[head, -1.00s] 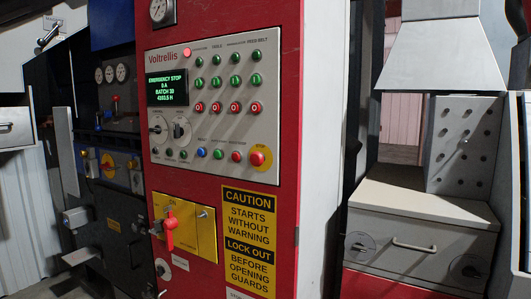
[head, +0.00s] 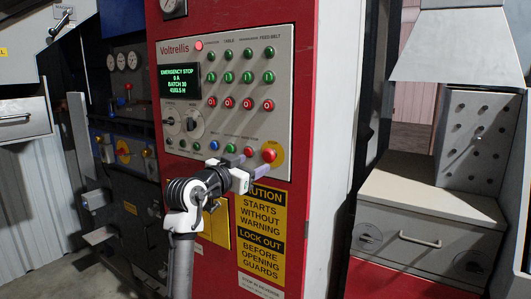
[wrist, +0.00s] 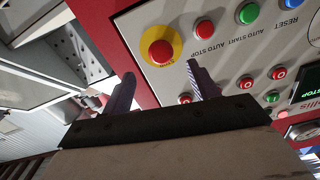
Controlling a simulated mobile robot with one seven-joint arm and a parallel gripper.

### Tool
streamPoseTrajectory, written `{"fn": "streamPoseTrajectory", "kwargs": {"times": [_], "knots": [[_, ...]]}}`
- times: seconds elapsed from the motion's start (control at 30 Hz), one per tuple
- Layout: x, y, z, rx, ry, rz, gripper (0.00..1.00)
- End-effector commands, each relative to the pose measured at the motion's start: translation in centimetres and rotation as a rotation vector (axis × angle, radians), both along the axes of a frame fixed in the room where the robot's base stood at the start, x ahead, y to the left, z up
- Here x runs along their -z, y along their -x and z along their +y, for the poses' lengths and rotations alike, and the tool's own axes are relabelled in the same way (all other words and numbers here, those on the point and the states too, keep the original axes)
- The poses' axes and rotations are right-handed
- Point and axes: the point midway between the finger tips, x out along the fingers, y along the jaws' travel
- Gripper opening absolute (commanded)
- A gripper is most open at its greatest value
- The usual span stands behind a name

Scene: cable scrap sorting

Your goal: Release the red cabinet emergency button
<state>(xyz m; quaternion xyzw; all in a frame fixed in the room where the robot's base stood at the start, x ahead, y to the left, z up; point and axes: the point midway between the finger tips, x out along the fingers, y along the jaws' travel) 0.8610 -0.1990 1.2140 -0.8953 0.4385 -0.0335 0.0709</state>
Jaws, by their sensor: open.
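The red emergency button (head: 269,154) sits on a yellow disc at the lower right of the cabinet's control panel (head: 225,110). It also shows in the wrist view (wrist: 160,50), ahead of the fingers and between their lines. My gripper (head: 245,161) is in front of the panel's lower right, just left of the button in the head view. Its two fingers are apart with nothing between them in the wrist view (wrist: 160,88). I see a gap between the fingertips and the button there. The panel display (head: 177,80) reads EMERGENCY STOP.
Other red, green and blue buttons (head: 214,145) lie close to the left of the emergency button. A yellow caution sign (head: 263,230) is below. A grey machine with a drawer (head: 425,235) stands to the right. My arm covers part of the yellow switch plate.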

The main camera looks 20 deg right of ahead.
Motion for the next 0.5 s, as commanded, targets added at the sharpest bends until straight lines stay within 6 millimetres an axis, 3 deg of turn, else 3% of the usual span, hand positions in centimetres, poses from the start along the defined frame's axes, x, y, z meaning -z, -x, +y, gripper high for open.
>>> {"fn": "streamPoseTrajectory", "kwargs": {"times": [0.23, 0.5], "knots": [[-0.3, -3.1, -4.1, 0.001, 0.0, 0.001, 0.6], [-0.1, -4.7, -6.0, -0.001, 0.001, -0.001, 0.6]]}}
